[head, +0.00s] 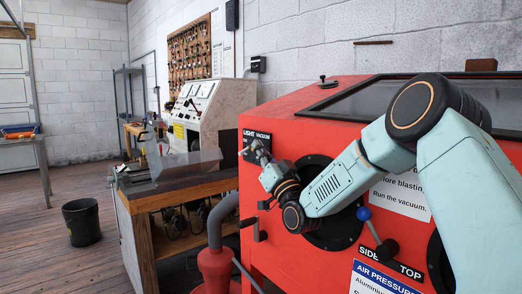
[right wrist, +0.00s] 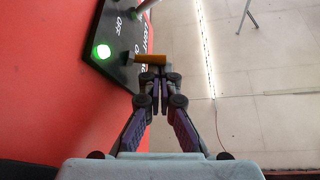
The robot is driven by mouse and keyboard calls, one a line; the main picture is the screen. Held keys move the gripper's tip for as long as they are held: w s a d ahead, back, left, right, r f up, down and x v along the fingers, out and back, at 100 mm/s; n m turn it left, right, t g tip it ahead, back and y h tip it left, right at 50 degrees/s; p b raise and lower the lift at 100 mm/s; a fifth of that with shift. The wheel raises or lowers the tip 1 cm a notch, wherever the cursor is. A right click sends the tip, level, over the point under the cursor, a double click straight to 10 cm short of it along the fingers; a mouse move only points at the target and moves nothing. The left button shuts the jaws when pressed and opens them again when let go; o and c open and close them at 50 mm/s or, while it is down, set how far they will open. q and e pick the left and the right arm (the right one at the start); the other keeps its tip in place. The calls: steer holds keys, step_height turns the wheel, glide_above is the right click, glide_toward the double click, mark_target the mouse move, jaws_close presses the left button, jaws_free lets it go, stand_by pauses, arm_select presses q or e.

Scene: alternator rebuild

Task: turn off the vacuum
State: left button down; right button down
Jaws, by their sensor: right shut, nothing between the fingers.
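The red blasting cabinet (head: 265,185) carries a black switch panel (head: 247,135) labelled LIGHT and VACUUM at its upper left. In the right wrist view the panel (right wrist: 96,72) shows a green lamp (right wrist: 102,51), lit. Beside the lamp an orange switch lever (right wrist: 150,59) sticks out from the panel. My left gripper is not in view.
A blue-knobbed lever (head: 365,214) and dark round ports (head: 335,235) are on the cabinet front, below my right arm. A grey hose (head: 218,220) rises beside the cabinet. A workbench (head: 180,192) stands to the left, with a black bin (head: 82,222) on open floor beyond.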

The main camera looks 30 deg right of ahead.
steer(key=shift+f+b, duration=0.4)
steer(key=shift+b, duration=0.05)
stand_by(0.4)
steer(key=shift+s+r, duration=0.15)
step_height(320, 180, up, 10)
stand_by(0.5)
steer(key=shift+f, duration=0.2)
stand_by(0.4)
